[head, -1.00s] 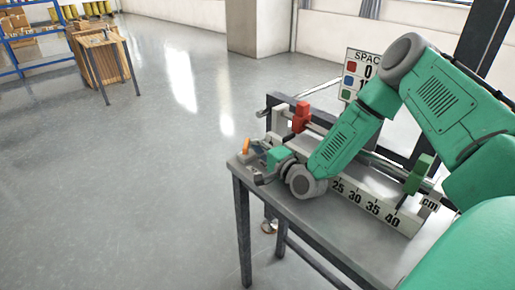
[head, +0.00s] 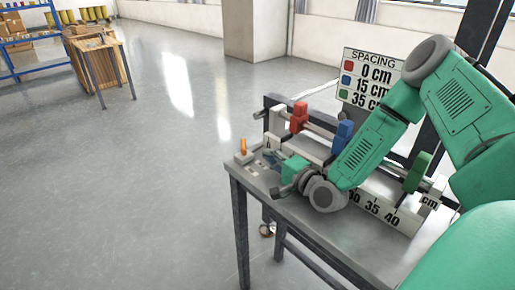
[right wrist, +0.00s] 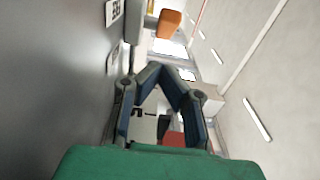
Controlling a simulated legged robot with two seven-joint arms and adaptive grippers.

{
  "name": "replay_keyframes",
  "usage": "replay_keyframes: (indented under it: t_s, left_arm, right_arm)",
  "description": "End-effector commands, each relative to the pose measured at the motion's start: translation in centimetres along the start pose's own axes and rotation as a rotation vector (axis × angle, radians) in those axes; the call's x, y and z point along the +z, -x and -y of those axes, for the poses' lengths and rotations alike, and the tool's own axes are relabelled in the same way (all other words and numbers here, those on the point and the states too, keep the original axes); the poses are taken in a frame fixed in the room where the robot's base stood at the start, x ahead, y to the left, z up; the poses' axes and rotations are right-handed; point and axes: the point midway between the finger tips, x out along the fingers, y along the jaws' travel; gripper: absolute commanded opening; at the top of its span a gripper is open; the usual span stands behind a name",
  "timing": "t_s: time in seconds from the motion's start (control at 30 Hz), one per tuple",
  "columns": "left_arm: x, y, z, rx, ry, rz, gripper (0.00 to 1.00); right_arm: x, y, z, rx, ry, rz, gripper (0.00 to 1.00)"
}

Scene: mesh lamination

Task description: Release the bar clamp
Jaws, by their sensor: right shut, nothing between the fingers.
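The bar clamp fixture stands on a grey table, with a rail carrying a red block (head: 299,117), a blue block (head: 343,135) and a green block (head: 417,172). An orange handle (head: 243,146) stands nearly upright on a small base at the table's left end. It also shows near the top of the right wrist view (right wrist: 169,23). My right gripper (head: 270,158) is to the right of the handle, low over the table and apart from it. Its fingers meet at the tips in the right wrist view (right wrist: 163,68), with nothing between them. My left gripper is not in view.
A white ruler (head: 392,213) runs along the front of the fixture, partly hidden by my right arm. A spacing sign (head: 369,76) stands behind. The table's front edge (head: 310,229) is close below the arm. Open floor lies left.

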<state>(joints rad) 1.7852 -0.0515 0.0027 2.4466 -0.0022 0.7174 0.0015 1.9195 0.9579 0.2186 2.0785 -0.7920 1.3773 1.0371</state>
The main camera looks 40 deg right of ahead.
Motion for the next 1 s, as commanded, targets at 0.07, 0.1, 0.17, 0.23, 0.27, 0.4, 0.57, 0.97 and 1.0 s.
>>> replay_keyframes:
  t_s: [0.07,0.1,0.17,0.23,0.27,0.4,0.57,0.97,1.0]
  left_arm:
    - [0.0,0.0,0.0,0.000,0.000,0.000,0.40]
    - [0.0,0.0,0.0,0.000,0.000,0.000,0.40]
    - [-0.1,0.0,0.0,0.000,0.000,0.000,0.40]
    - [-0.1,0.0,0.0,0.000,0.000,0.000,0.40]
    - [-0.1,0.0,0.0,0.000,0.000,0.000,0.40]
    - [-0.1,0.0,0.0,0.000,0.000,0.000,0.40]
    - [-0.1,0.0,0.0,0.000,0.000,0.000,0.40]
    - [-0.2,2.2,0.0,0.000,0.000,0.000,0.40]
    - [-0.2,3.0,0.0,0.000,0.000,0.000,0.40]
  right_arm:
    - [-0.1,1.6,-0.1,0.001,-0.002,-0.003,0.00]
    - [-0.1,2.3,-0.1,0.001,-0.004,-0.002,0.00]
    - [-0.1,3.2,-0.1,0.002,-0.002,-0.002,0.00]
    - [-0.1,4.0,-0.1,0.001,-0.001,-0.002,0.00]
    - [-0.1,4.3,-0.1,0.001,0.000,-0.002,0.00]
    - [-0.1,5.0,-0.1,0.001,-0.001,0.000,0.00]
    - [0.0,5.0,-0.1,0.000,0.000,0.000,0.00]
    - [2.2,4.3,0.9,0.078,0.066,0.122,0.00]
    - [3.0,4.1,1.2,0.110,0.095,0.168,0.00]
